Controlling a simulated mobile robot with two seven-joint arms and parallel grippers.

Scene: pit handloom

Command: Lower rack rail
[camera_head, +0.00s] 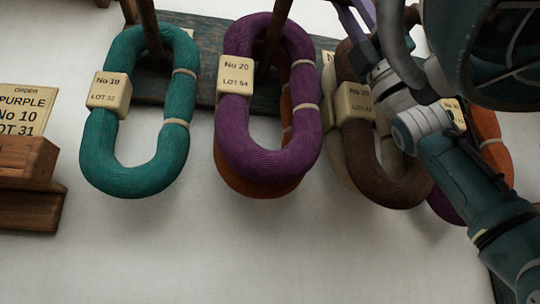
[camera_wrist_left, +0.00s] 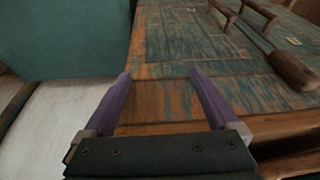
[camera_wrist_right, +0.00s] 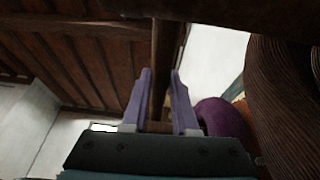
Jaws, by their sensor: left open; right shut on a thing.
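The rack board (camera_head: 205,60), a worn teal and brown wooden rail, runs across the wall behind hanging yarn hanks in the head view. Wooden pegs (camera_head: 147,25) stick out from it and carry the hanks. My right gripper (camera_head: 358,24) is at the upper right, by the brown hank. In the right wrist view its purple fingers (camera_wrist_right: 160,85) are shut on a dark wooden bar (camera_wrist_right: 165,45); whether this is a peg or another part is unclear. My left gripper (camera_wrist_left: 160,80) is open and empty before a worn wooden panel (camera_wrist_left: 185,40). It is outside the head view.
Teal (camera_head: 135,160), purple (camera_head: 235,130) and brown (camera_head: 385,175) hanks hang with tags, with orange and cream ones behind. A wooden holder (camera_head: 28,165) with an order card (camera_head: 25,105) is at left. The wall below the hanks is bare.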

